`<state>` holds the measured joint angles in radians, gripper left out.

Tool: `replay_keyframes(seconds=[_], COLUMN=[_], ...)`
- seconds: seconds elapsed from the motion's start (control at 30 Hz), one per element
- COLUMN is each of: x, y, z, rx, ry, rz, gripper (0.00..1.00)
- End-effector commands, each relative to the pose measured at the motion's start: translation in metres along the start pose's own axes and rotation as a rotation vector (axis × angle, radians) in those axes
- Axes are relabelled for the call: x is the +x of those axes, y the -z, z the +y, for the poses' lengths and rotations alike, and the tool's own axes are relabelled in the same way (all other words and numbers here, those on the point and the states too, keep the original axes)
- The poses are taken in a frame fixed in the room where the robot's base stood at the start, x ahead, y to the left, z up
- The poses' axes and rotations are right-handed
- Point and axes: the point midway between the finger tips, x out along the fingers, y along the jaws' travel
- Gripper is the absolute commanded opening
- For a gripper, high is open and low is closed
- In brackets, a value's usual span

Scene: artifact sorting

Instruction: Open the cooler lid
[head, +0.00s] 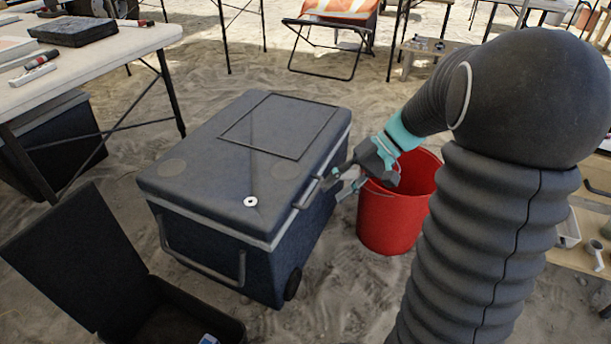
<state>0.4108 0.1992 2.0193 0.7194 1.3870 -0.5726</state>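The cooler (215,275) is a large dark blue-grey box on the sand, with small wheels and a front carry handle (205,262). Its lid (205,155) is closed, with a light grey seam under it. A grey bar handle (305,194) sits at the lid's right edge. My gripper (341,188) is at the right side of the cooler, close to this handle. Its fingers are spread with a gap between them and hold nothing that I can see. Whether a finger touches the handle cannot be told.
A red bucket (385,220) stands just right of the cooler, behind my gripper. An open black box (75,255) is at the front left. A table (110,48) with tools stands at the left. A small white ring (250,201) lies on the lid.

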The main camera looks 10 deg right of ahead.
Motion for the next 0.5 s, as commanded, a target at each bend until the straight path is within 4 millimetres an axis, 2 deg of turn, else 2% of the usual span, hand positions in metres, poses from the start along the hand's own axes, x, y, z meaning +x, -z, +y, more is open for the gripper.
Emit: replay_keyframes(seconds=[0.03,0.3,0.5], x=[0.004,0.003,0.001], y=[0.015,0.081,0.111], z=[0.016,0.08,0.123], rx=[0.018,0.038,0.035], ry=[0.06,0.375,0.537], rz=[-0.004,0.047,0.114], gripper=[0.39,0.39,0.39])
